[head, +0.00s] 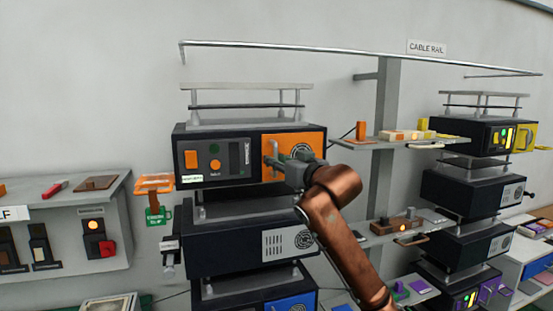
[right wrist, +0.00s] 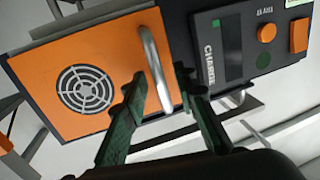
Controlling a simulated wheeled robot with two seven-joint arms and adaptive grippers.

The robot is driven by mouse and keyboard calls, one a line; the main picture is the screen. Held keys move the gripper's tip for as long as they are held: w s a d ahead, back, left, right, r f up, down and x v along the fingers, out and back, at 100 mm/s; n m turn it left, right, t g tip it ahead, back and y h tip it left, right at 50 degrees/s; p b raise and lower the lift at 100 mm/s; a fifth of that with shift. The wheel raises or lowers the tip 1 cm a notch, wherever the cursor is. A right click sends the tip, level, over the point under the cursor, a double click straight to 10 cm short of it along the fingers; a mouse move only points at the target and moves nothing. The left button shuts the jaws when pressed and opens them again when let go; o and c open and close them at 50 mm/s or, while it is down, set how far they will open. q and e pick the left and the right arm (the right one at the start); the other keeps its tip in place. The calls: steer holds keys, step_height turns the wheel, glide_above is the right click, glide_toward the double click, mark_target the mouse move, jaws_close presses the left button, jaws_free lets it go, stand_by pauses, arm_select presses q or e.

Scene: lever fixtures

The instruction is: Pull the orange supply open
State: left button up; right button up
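The orange supply is a dark box with an orange front panel (head: 305,143) carrying a round fan grille, at the top of the left stack. In the right wrist view the orange panel (right wrist: 45,75) looks closed against the dark body. A silver bar handle (right wrist: 153,62) stands on the panel's edge beside the display section. My right gripper (head: 281,160) is at this handle; it also shows in the right wrist view (right wrist: 161,82). Its dark green fingers are apart, one on each side of the handle's lower part, with gaps visible. My left gripper is out of view.
More dark units (head: 250,243) stand below in the same stack. A shelf (head: 60,190) with switches is at the left.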

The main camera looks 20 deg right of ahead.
steer(key=shift+w+a, duration=0.1)
steer(key=shift+w, duration=0.5)
